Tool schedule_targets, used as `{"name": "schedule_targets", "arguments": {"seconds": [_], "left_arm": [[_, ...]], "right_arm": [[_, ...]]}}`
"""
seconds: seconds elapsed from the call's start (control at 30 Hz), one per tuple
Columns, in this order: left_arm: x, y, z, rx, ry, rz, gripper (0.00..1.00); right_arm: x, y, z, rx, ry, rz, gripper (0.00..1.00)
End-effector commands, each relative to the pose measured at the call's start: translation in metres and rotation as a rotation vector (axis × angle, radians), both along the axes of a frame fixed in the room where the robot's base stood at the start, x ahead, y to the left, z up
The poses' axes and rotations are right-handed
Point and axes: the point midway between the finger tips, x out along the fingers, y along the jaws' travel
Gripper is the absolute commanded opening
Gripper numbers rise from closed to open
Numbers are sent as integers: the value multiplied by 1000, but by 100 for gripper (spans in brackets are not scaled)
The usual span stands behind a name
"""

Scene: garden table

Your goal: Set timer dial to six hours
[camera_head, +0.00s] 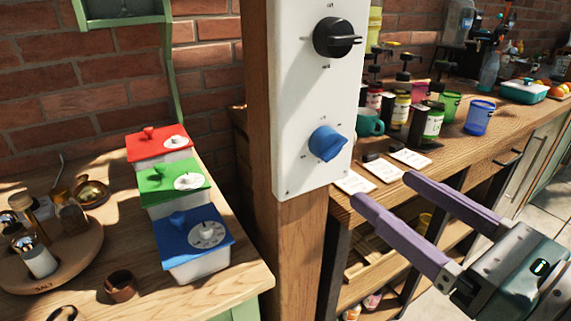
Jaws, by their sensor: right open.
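A white panel (302,150) is fixed upright on a wooden post and carries two dials. The upper dial (336,38) is black, with its grip bar lying roughly level and pointing right. The lower dial (326,143) is blue, with its raised grip tilted. The small marks around both dials are too small to read, so I cannot tell which is the timer. My right gripper (384,189) has two purple fingers, spread apart and empty. It is to the right of and below the blue dial, touching neither dial. My left gripper is out of view.
Red (157,142), green (172,179) and blue (198,231) lidded boxes with white round dials stand on the left table. A round wooden tray (72,250) holds shakers. A shelf (480,140) with jars, cups and cards runs behind my right gripper. The post separates both sides.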

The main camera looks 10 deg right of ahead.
Motion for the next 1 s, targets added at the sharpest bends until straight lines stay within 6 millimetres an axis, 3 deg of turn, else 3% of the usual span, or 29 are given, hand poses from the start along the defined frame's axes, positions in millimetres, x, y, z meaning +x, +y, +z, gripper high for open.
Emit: {"name": "schedule_targets", "arguments": {"seconds": [0.17,0.6,1.0], "left_arm": [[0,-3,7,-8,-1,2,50],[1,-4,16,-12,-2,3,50],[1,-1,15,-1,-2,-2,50]], "right_arm": [[17,7,3,-9,-5,7,80],[84,32,1,-4,-3,5,80],[92,35,0,-5,-1,5,80]]}}
